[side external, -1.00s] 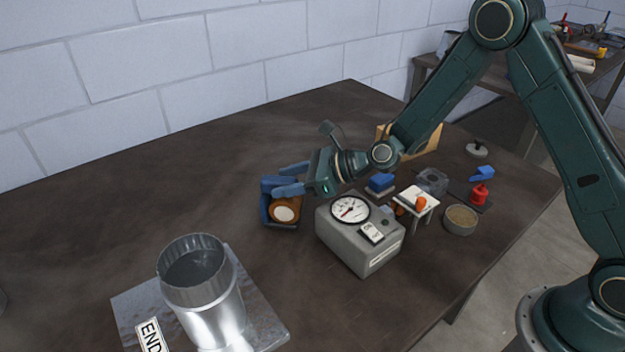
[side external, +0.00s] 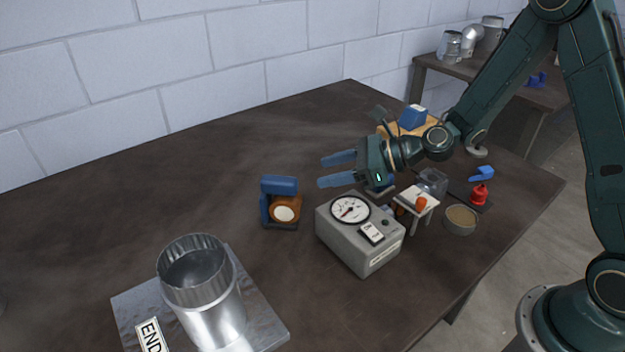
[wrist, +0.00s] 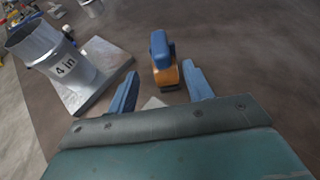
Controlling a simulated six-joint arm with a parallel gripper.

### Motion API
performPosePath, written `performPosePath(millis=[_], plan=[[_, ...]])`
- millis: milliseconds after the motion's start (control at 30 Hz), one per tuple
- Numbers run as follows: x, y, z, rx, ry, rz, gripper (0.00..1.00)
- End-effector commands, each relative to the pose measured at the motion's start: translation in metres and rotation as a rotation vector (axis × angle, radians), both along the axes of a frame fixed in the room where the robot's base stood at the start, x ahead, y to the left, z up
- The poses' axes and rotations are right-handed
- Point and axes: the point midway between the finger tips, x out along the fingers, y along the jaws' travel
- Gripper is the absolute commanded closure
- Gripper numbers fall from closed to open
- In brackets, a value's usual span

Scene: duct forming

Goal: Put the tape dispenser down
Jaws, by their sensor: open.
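The tape dispenser (side external: 281,203), blue with a brown-orange roll, stands on the dark table to the left of the grey gauge box. My gripper (side external: 338,170) is to its right and higher in the side view. Its blue fingers are apart with nothing between them. In the wrist view the dispenser (wrist: 164,60) is ahead of my open gripper (wrist: 162,86), clear of the fingertips.
A grey box with a dial (side external: 360,235) stands close to the dispenser's right. A metal duct (side external: 213,310) on a flat plate is at the front left. Several small items, including a red one (side external: 479,194), crowd the right side. The table's left and back are clear.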

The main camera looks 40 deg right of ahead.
Motion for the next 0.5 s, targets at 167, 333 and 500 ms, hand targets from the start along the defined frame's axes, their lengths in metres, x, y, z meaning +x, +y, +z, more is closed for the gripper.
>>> performPosePath(millis=[167,333,500], plan=[[0.0002,0.0001,-0.0001,0.000,0.000,0.000,0.49],[0.0003,0.0002,0.0000,-0.001,-0.001,0.000,0.49],[-0.0020,0.0012,0.0039,-0.036,-0.022,0.022,0.49]])
